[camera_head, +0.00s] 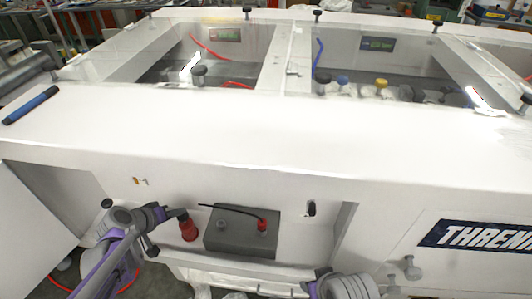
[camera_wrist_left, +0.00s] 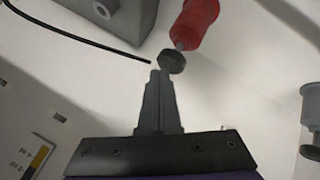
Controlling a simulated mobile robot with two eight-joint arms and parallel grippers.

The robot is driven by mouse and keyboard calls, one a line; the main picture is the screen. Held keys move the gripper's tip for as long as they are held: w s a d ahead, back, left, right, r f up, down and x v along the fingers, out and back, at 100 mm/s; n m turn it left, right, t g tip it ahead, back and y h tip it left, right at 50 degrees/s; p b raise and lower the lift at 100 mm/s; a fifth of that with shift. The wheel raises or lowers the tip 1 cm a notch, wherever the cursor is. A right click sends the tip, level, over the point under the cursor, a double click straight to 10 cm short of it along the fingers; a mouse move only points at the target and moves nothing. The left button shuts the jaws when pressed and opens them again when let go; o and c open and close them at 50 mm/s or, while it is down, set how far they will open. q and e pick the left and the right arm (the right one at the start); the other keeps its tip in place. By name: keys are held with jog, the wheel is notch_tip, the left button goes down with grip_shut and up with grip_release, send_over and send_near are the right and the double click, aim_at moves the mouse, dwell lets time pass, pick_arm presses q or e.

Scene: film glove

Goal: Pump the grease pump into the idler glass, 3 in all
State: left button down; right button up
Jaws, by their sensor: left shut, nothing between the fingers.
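A grey box (camera_head: 240,241) on the machine's front has a red knob (camera_head: 262,225) on its right side. A thin black tube (camera_head: 225,208) runs left from there; I take this for the grease pump, but cannot be sure. To its left is a red cup-like part (camera_head: 188,230), perhaps the idler glass. In the left wrist view it shows as a red cylinder (camera_wrist_left: 199,20) with a dark round cap (camera_wrist_left: 172,61). My left gripper (camera_head: 176,212) is shut and empty, its tips (camera_wrist_left: 160,73) close to that cap and the tube's free end. Contact is unclear.
The white machine frame (camera_head: 270,130) fills the view, with open bays behind. A blue-black cylinder (camera_head: 30,105) lies on its left top. Grey knobs (camera_head: 413,268) stick out at lower right. Part of my right arm shows at the bottom, without its fingers.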

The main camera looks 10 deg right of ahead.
aim_at(181, 218)
pick_arm(q)
jog(key=shift+f+b, duration=0.35)
jog(key=shift+f, duration=0.2)
dwell(0.6)
jog(key=shift+r, duration=0.15)
jog(key=shift+r+p, duration=0.75)
jog(key=shift+r, duration=0.1)
notch_tip(181, 218, up, 6)
jog(key=p, duration=0.4)
dwell(0.3)
jog(key=shift+d, duration=0.1)
dwell(2.1)
